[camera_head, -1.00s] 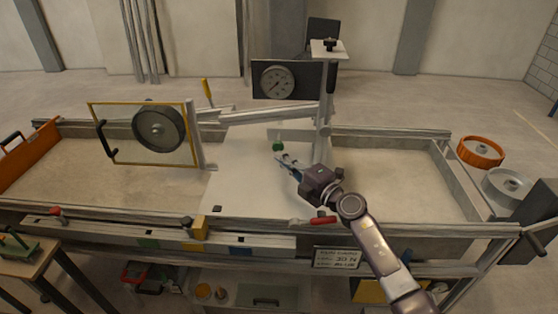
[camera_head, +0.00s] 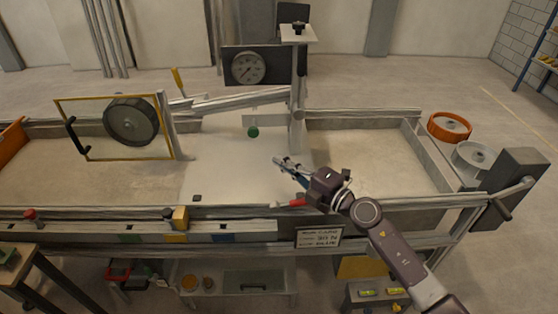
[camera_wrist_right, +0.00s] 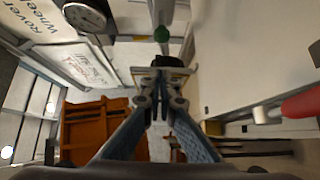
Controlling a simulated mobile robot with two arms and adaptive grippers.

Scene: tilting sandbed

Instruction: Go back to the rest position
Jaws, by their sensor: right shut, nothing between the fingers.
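My right gripper (camera_head: 279,162) is over the white middle plate (camera_head: 215,165) of the sandbed. Its fingers are together and nothing shows between them. In the right wrist view the fingers (camera_wrist_right: 165,75) meet near the middle of the picture. A red-handled lever (camera_head: 291,203) lies at the front rail near my right forearm. My left gripper is not in view.
A dial gauge (camera_head: 248,68) stands behind the plate. A wheel (camera_head: 130,122) in a yellow frame is at the left. The right sand bin (camera_head: 365,160) is clear.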

